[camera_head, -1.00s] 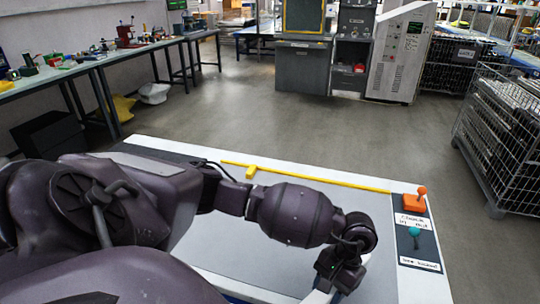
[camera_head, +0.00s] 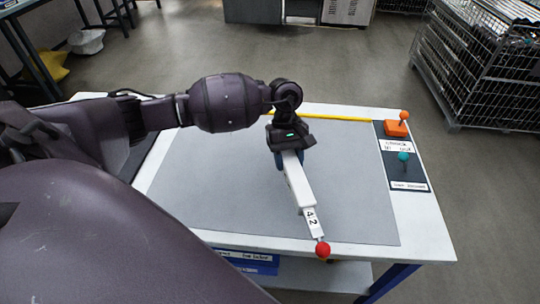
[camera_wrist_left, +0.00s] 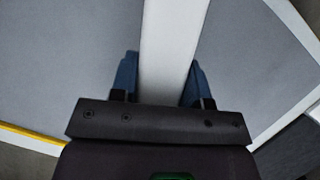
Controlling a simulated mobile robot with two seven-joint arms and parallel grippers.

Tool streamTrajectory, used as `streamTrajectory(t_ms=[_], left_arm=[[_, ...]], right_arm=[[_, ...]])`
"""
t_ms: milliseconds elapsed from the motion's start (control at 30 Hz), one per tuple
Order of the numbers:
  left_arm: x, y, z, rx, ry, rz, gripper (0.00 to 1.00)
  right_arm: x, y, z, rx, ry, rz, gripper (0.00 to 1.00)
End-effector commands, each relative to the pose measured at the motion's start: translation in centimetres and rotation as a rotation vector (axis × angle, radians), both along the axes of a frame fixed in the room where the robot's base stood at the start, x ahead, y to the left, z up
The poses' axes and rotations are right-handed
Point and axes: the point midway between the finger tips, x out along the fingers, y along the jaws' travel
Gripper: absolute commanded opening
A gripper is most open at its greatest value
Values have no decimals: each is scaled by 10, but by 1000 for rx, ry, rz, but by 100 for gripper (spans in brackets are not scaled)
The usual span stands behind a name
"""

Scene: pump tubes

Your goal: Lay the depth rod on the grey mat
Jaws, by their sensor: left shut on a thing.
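In the left wrist view the blue fingers (camera_wrist_left: 163,75) flank the tube (camera_wrist_left: 170,45). My right gripper is not in view.
At the table's right end, a dark panel (camera_head: 412,175) carries an orange block with a ball-topped lever (camera_head: 397,127) and a teal knob (camera_head: 403,157). A blue bin (camera_head: 250,262) sits below the near edge. The mat is clear on both sides of the tube.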

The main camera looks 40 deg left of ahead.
Motion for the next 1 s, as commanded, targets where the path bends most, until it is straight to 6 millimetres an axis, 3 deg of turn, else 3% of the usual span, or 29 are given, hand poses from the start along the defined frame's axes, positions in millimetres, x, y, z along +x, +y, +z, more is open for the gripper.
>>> streamTrajectory(t_ms=[400,700,867,1000], left_arm=[[67,78,74,-1,-2,862,7],[86,110,110,0,-1,1192,7],[88,113,104,-1,4,1233,7],[87,112,76,1,9,1235,7]], right_arm=[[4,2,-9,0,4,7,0],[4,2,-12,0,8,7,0],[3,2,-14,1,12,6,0],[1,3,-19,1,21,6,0]])
